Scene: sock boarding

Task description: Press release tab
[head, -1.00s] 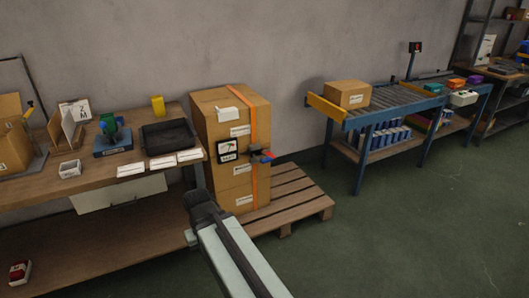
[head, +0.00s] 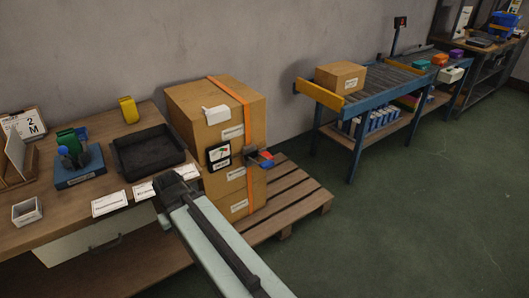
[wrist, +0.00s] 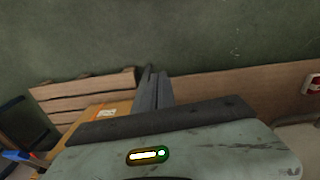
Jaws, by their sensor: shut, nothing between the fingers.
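An orange strap (head: 246,108) runs over the stacked cartons (head: 192,97). A small red and blue piece (head: 264,158) sits on the strap at the carton's front; I cannot tell which part is the release tab. My gripper (wrist: 152,73) shows as two dark fingers lying together, shut and empty, in the wrist view. It is apart from the red and blue piece.
The cartons stand on a wooden pallet (head: 300,196). Left is a workbench (head: 90,235) with a black tray (head: 150,165), white cards and a blue fixture (head: 78,167). A roller conveyor (head: 385,88) stands back right. Green floor (head: 420,220) is clear on the right.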

